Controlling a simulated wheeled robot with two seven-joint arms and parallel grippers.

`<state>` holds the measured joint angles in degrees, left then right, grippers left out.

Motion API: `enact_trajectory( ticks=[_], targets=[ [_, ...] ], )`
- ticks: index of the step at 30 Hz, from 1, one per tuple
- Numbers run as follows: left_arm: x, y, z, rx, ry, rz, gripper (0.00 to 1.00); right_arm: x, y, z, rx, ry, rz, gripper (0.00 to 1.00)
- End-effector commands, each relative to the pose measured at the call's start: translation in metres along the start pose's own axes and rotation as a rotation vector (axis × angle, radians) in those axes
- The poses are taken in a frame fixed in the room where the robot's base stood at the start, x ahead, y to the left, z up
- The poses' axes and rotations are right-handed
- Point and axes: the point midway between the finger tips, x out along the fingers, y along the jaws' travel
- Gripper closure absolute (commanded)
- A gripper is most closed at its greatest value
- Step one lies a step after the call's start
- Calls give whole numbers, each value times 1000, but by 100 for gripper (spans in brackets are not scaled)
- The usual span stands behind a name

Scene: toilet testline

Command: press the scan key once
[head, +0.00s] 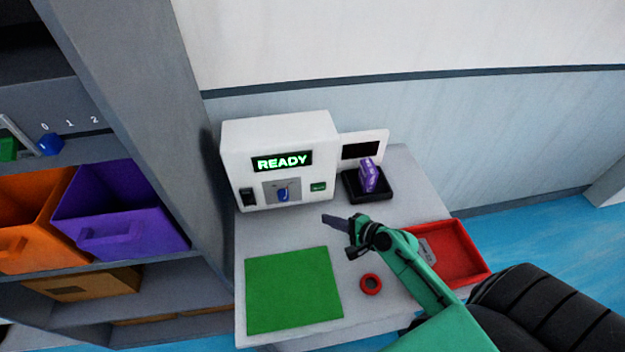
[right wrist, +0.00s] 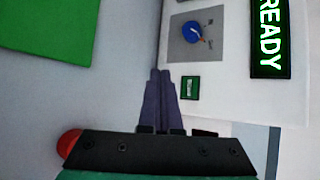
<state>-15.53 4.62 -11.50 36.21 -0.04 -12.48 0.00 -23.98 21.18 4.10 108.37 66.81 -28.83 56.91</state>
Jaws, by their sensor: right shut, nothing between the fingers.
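The white machine (head: 235,150) stands at the back of the table, its screen (head: 282,161) lit with green "READY". A small green key (head: 318,187), probably the scan key, is at the right of its front; its lettering is too small to read. The key also shows in the right wrist view (right wrist: 189,88), just right of the fingertips. My right gripper (head: 326,219) is shut and empty, in front of and below the key, seemingly apart from it. In the right wrist view its fingers (right wrist: 161,75) lie together. My left gripper is not in view.
A blue knob (head: 283,195) is left of the key. A purple object (head: 368,175) sits on a black tray (head: 380,195). A green mat (head: 290,290), red ring (head: 371,284) and red tray (head: 476,262) are on the table. Shelves with orange and purple bins (head: 125,215) stand left.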

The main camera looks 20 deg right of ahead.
Motion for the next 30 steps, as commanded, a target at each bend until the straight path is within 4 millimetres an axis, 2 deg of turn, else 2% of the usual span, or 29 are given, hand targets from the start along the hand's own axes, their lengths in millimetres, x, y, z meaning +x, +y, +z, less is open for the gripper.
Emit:
enact_trajectory(
  ticks=[4, 8, 11, 15, 18, 24, 30],
  targets=[
    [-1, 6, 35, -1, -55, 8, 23, 0, 0, 0, -1, -1, 1, 100],
    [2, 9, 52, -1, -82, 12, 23, 6, -3, -3, -4, -1, -1, 100],
    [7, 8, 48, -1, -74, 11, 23, 14, -8, -9, -4, -2, -2, 100],
    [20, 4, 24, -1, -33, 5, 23, 29, -17, -20, -5, -1, -2, 100],
    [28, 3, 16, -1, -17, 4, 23, 40, -24, -28, -5, -1, -1, 100],
    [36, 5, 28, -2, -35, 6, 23, 57, -38, -40, -5, -1, 1, 100],
    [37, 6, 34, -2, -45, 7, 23, 62, -44, -44, -3, -1, 2, 100]
  ],
)
